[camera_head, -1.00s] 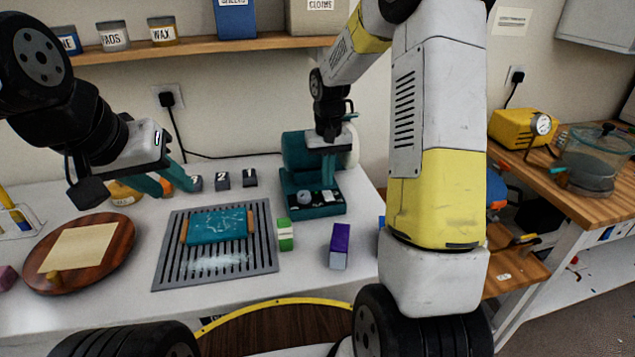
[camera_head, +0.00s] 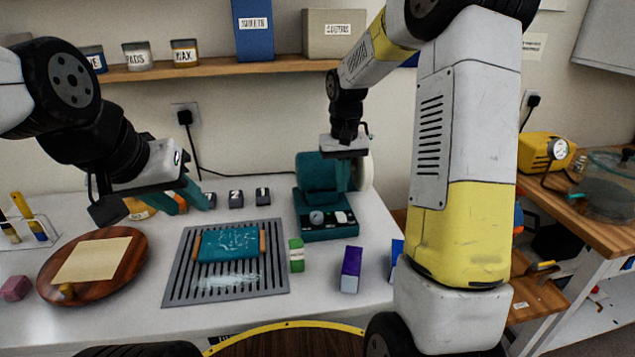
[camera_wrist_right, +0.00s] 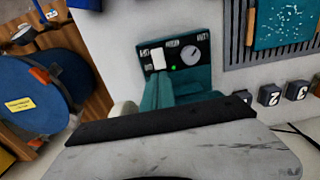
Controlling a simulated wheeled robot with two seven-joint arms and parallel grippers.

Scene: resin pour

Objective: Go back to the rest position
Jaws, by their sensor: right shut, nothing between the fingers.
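My right gripper (camera_head: 343,176) hangs in front of the teal machine (camera_head: 327,228). Its teal fingers are shut and empty, seen against the similar-coloured machine. In the right wrist view the fingers (camera_wrist_right: 172,88) point toward the machine's panel, which has a dial (camera_wrist_right: 190,55), a white switch and a green light. Whether they touch it I cannot tell.
On the table (camera_head: 335,325) are a round wooden board (camera_head: 130,272), a grey slotted rack (camera_head: 180,290) with a teal slab (camera_head: 229,244), a green-white block (camera_head: 296,254), a purple block (camera_head: 351,268) and numbered dark blocks (camera_head: 236,198). A shelf (camera_head: 215,68) runs behind. A wooden side bench (camera_head: 600,215) stands right.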

